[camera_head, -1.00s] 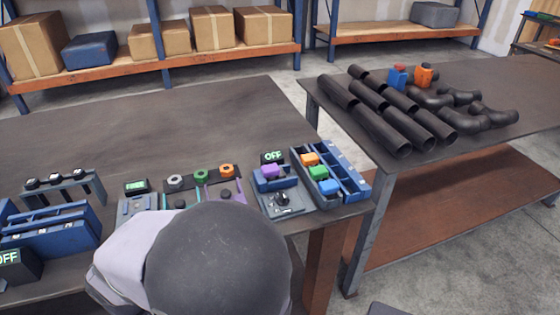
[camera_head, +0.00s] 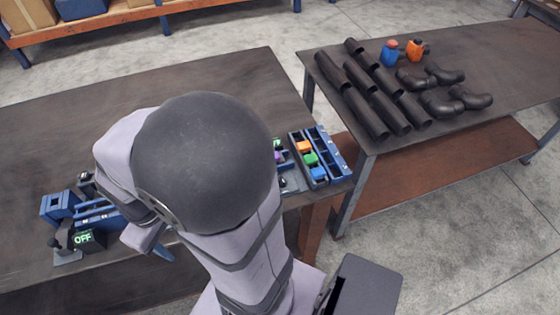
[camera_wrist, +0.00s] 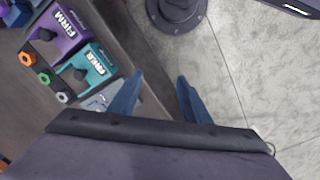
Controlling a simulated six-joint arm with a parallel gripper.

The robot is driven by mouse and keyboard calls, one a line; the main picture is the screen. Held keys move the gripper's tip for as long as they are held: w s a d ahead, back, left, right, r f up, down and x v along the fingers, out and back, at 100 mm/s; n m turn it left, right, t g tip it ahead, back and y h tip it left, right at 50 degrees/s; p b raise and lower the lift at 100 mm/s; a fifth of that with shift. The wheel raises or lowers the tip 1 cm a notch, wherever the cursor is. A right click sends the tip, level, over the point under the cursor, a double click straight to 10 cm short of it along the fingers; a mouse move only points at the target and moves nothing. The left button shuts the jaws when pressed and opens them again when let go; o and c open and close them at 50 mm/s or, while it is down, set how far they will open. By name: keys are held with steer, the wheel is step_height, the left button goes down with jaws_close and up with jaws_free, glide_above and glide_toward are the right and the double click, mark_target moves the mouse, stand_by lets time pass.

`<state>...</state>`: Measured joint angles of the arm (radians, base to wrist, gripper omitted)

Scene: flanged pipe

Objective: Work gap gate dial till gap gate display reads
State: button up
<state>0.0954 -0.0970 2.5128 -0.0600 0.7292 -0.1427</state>
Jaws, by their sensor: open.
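No label in view names the gap gate, so I cannot tell which unit carries its dial and display. In the wrist view a purple unit (camera_wrist: 55,32) reads FIRM and a teal unit (camera_wrist: 88,73) reads FREE, each with a dark knob. A grey-blue unit (camera_wrist: 97,101) lies beside the teal one, partly behind my left finger. My gripper (camera_wrist: 160,77) is open and empty, its blue fingers over the table edge and floor. In the head view a display (camera_head: 84,238) at the left reads OFF; my arm hides the middle units.
Blue bins (camera_head: 320,160) with coloured blocks stand at the table's right end. Orange, green and white nuts (camera_wrist: 44,78) lie beside the units. Dark pipes (camera_head: 365,95) and elbows (camera_head: 445,88) rest on the other table. The back of the near table is clear.

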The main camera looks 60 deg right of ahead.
steer(key=d+r+n+p, duration=0.1)
steer(key=d+r+p, duration=0.15)
steer(key=d, duration=0.25)
steer(key=n+g+h+b, duration=0.3)
steer(key=n+b, duration=0.4)
steer(key=b, duration=0.2)
glide_toward(280, 183)
steer(key=shift+s+d+r+x, duration=0.1)
steer(key=shift+s+d+x, duration=0.05)
steer(key=shift+x, duration=0.95)
steer(key=shift+s+d+r+x, duration=0.1)
steer(key=shift+s+d+x, duration=0.05)
steer(key=shift+x, duration=0.95)
steer(key=shift+s+d+r+x, duration=0.1)
steer(key=shift+s+d+x, duration=0.05)
steer(key=shift+x, duration=0.95)
steer(key=shift+c, duration=0.6)
steer(key=c, duration=0.9)
